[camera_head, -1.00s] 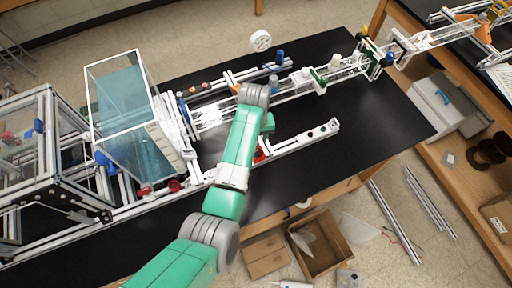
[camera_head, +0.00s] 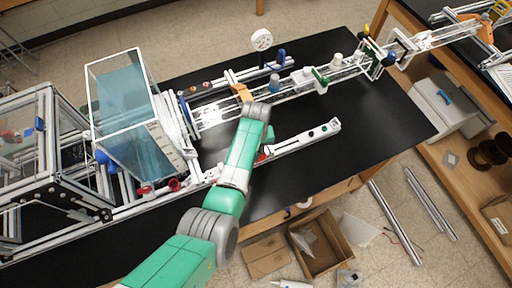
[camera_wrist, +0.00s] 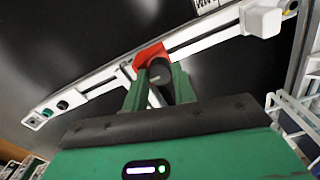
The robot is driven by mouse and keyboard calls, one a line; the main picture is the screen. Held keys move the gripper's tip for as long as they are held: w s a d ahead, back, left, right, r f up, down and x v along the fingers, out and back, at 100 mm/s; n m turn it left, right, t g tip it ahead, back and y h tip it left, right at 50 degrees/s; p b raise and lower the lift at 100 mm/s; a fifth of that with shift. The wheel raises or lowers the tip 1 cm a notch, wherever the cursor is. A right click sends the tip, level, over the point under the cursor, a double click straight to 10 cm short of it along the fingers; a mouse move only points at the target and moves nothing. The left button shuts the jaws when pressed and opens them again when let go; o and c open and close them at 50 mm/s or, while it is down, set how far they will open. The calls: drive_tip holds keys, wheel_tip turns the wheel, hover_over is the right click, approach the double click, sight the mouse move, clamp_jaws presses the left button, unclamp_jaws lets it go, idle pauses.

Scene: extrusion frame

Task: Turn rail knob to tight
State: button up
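A dark round knob (camera_wrist: 159,71) sits at a red bracket (camera_wrist: 149,54) on a white rail (camera_wrist: 100,80) in the wrist view. My gripper (camera_wrist: 160,80) has its two green fingers on either side of the knob, close to it. I cannot tell whether they press on it or stand slightly apart. In the head view the red bracket (camera_head: 262,156) shows only in part beside my arm, on the near rail (camera_head: 304,138). The knob and my fingertips are hidden there by my arm. No mark shows whether the knob is loose or tight.
Beyond my arm lies a long clear track (camera_head: 300,82) with a green part (camera_head: 320,76) and an orange part (camera_head: 242,92). A blue-tinted tank (camera_head: 130,120) and an aluminium frame (camera_head: 45,150) stand at the left. The black tabletop (camera_head: 385,120) is bare at the right.

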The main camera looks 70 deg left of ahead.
drive_tip(key=shift+c, duration=1)
drive_tip(key=shift+m, duration=0.3)
drive_tip(key=m, duration=0.8)
drive_tip(key=shift+m, duration=0.3)
drive_tip(key=m, duration=0.4)
drive_tip(key=shift+p, duration=0.35)
drive_tip(key=shift+m, duration=2.5)
